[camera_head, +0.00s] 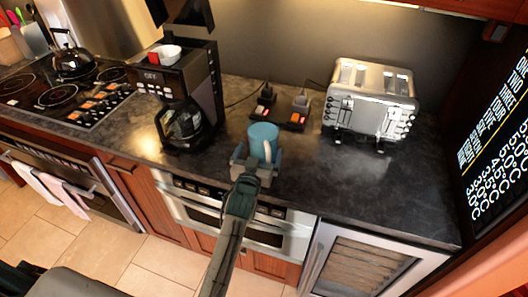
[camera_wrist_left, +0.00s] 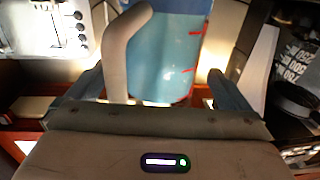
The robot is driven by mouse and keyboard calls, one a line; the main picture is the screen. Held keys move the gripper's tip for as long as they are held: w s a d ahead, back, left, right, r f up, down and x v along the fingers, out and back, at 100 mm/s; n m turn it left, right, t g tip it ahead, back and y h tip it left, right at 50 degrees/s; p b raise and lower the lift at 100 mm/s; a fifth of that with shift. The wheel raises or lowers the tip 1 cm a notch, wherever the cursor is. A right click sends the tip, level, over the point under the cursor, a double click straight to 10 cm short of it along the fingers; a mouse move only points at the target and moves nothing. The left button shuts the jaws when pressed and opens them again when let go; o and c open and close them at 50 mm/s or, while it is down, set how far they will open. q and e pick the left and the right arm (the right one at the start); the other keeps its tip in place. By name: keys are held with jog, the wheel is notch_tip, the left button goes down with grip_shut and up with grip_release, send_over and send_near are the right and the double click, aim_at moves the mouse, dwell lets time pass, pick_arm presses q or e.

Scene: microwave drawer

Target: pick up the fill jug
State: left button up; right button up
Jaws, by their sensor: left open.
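The fill jug (camera_head: 263,137) is blue with a pale handle and stands on the dark counter near its front edge. In the left wrist view the jug (camera_wrist_left: 172,60) is close, with red marks on its side and its handle toward the left. My left gripper (camera_head: 257,158) is open at the jug, on its near side. In the wrist view its two fingers (camera_wrist_left: 157,88) are spread, one on each side of the jug, with gaps visible. The lower part of the jug is partly hidden by the gripper. My right gripper is not seen.
A coffee maker (camera_head: 184,80) with a glass carafe (camera_head: 184,124) stands left of the jug. A toaster (camera_head: 371,102) stands to the right. A power strip (camera_head: 293,122) with plugs lies behind. The counter (camera_head: 345,190) is clear at the front right.

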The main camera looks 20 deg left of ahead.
pick_arm(q)
jog(key=shift+w+a+f, duration=0.1)
jog(key=shift+w+f, duration=0.05)
jog(key=shift+w, duration=0.9)
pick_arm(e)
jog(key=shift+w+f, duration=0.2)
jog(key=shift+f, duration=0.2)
pick_arm(q)
jog(key=shift+s, duration=0.1)
jog(key=shift+c, duration=0.2)
jog(key=c, duration=1.5)
jog(key=shift+r, duration=0.3)
jog(key=shift+c, duration=0.5)
jog(key=shift+f, duration=0.1)
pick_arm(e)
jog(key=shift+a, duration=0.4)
